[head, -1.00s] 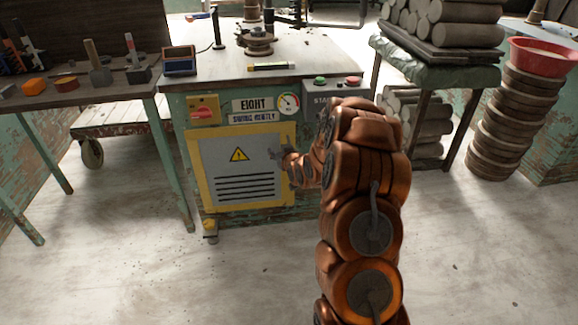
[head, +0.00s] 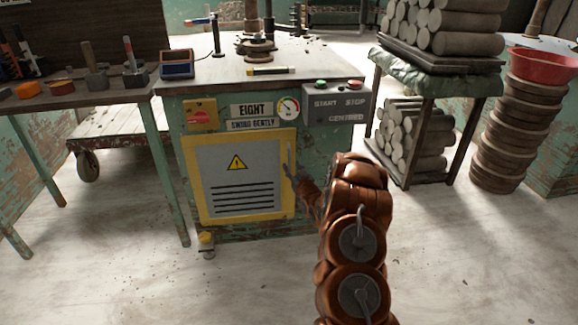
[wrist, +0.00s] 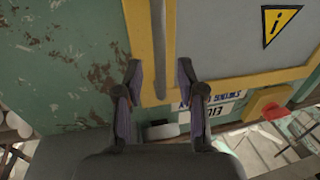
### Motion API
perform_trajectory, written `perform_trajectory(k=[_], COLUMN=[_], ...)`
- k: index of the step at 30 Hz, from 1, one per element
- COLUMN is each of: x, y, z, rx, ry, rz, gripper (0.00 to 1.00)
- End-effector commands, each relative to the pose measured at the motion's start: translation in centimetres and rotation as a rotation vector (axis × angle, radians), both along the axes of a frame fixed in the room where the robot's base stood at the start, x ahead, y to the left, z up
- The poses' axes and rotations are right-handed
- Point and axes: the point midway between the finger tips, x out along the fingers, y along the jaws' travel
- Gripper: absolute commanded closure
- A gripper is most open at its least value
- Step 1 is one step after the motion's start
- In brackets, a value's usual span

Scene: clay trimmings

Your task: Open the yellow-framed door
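The yellow-framed door (head: 189,172) is on the front of the green cabinet, with a grey panel, a warning triangle and slots. It looks shut. Its upright grey bar handle (head: 289,158) is near the right edge. My gripper (head: 291,172) is at the handle's lower part, its fingers small and partly hidden by my arm in the head view. In the wrist view, my gripper (wrist: 160,80) is open, with one finger on each side of the handle (wrist: 158,45) and gaps between. The door's yellow frame (wrist: 138,40) shows behind; I cannot tell whether a finger touches.
Above the door are a red switch (head: 200,115), an "EIGHT" / "SWING GENTLY" label (head: 252,111), a gauge (head: 288,107) and a start/stop box (head: 336,103). A workbench (head: 100,96) stands left, a shelf of clay logs (head: 425,85) right.

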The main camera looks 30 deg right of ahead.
Motion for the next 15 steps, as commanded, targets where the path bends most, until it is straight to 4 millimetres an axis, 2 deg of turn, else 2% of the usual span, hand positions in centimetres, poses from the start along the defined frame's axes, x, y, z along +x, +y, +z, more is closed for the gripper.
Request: perform_trajectory(k=[6,15], x=[2.3,3.7], y=[-0.5,-0.7], z=[-0.3,-0.1], rx=[-0.002,0.001], ry=[0.001,0.002], rz=[-0.001,-0.001], gripper=[0.61,0.61])
